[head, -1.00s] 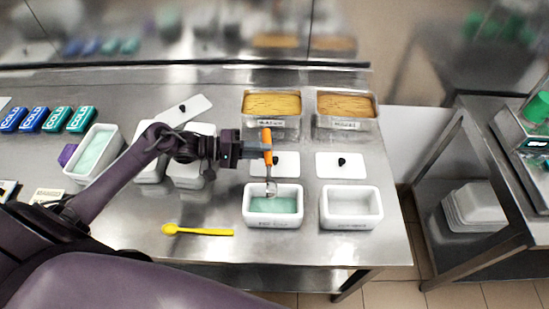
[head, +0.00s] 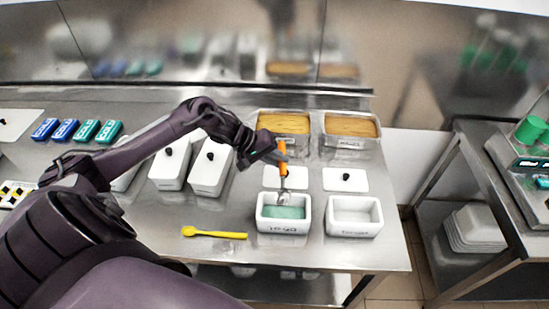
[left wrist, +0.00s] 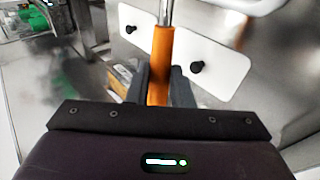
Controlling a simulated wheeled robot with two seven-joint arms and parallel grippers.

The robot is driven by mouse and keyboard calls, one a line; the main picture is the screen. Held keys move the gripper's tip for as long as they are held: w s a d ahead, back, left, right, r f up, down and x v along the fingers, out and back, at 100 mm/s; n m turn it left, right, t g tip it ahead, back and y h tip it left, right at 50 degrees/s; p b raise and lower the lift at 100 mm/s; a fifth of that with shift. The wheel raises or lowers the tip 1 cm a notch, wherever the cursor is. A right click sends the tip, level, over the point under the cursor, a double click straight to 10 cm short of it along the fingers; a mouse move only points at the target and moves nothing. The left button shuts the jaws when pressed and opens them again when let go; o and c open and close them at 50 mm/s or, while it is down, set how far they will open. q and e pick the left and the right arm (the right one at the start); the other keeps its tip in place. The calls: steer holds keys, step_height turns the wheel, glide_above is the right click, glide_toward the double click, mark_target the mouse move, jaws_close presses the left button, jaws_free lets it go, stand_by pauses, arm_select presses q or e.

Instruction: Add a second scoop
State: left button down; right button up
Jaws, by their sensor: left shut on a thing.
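My left gripper (head: 279,153) is shut on the orange handle of a metal scoop (head: 283,172). The handle (left wrist: 161,62) also shows between the fingers in the left wrist view. The scoop hangs upright with its metal head at the back edge of a white tub (head: 263,222) that holds green ice cream (head: 284,212). I cannot tell whether the head touches the ice cream or carries any. A white tub (head: 355,230) to the right looks empty. My right gripper is not in view.
Two metal pans (head: 283,123) (head: 350,126) with yellow-brown contents stand behind two white lids (head: 285,177) (head: 345,179). Lidded white tubs (head: 209,167) stand left. A yellow spoon (head: 213,234) lies in front. Blue and green cold packs (head: 87,130) lie far left.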

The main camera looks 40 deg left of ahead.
arm_select(q)
steer(key=shift+w+d+r+y, duration=0.2)
steer(key=shift+w+r+y, duration=0.1)
steer(key=shift+y, duration=0.1)
steer(key=shift+d+r+g+y, duration=0.1)
steer(key=shift+g+y, duration=0.3)
steer(key=shift+g, duration=0.1)
steer(key=shift+w+d+r+g+y+p, duration=0.1)
steer(key=shift+g+y+p, duration=0.25)
steer(key=shift+y, duration=0.15)
steer(key=y+p, duration=0.1)
steer(key=p, duration=0.1)
steer(key=g+y+p, duration=0.1)
steer(key=p, duration=0.1)
steer(key=d+g+y+p, duration=0.1)
steer(key=p, duration=0.2)
steer(key=shift+w+r, duration=0.25)
steer(key=shift+w+d+f+m+y, duration=0.1)
steer(key=shift+d+f+m+y, duration=0.1)
steer(key=shift+m+y, duration=0.1)
steer(key=shift+r+g+y+b, duration=0.3)
steer(key=shift+r+g+y, duration=0.35)
steer(key=shift+r, duration=0.6)
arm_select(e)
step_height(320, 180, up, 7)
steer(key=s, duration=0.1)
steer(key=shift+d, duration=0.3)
